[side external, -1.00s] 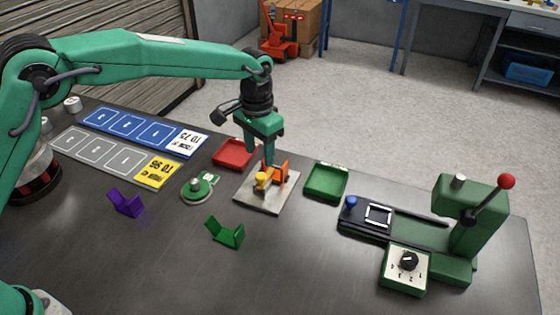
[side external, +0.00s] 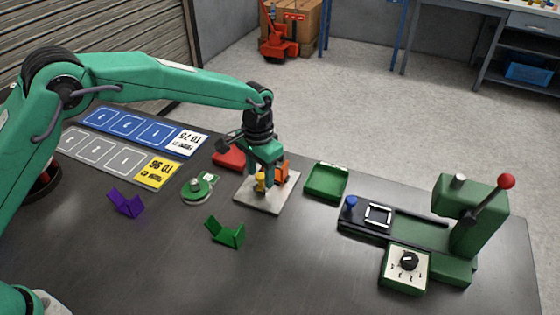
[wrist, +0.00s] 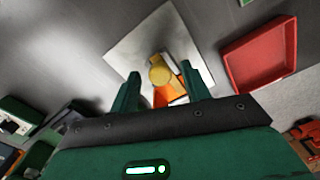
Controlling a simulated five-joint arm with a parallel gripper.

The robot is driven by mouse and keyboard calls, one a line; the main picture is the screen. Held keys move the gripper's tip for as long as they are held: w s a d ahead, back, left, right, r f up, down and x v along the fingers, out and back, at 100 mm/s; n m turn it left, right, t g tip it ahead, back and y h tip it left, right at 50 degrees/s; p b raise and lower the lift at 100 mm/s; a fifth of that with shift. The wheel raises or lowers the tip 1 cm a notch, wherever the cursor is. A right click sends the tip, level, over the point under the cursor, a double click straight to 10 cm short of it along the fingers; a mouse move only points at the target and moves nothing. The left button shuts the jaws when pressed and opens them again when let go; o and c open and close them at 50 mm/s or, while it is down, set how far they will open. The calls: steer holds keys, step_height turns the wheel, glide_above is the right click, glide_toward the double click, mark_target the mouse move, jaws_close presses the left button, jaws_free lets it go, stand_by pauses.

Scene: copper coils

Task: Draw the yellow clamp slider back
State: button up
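The yellow clamp slider (side external: 260,183) is on a fixture with an orange block (side external: 282,172) on a pale square plate (side external: 266,203). In the wrist view its round yellow top (wrist: 161,72) lies between the fingertips, with the orange part (wrist: 168,97) nearer the palm. My gripper (side external: 267,172) is low over the fixture, pointing down. In the wrist view my gripper (wrist: 160,73) is open, one finger on each side of the slider, with visible gaps. Whether a finger touches the orange block is hidden in the side view.
A red tray (side external: 229,160) is just behind left of the plate, and a green tray (side external: 326,182) to its right. A green round fixture (side external: 198,188) and a green angled holder (side external: 226,233) stand nearby. A green lever press (side external: 468,215) is at right.

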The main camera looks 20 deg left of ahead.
jaws_close()
steer(key=shift+s, duration=2.05)
steer(key=shift+o, duration=0.2)
jaws_free()
steer(key=shift+r, duration=0.2)
step_height(320, 180, up, 8)
steer(key=shift+f, duration=0.25)
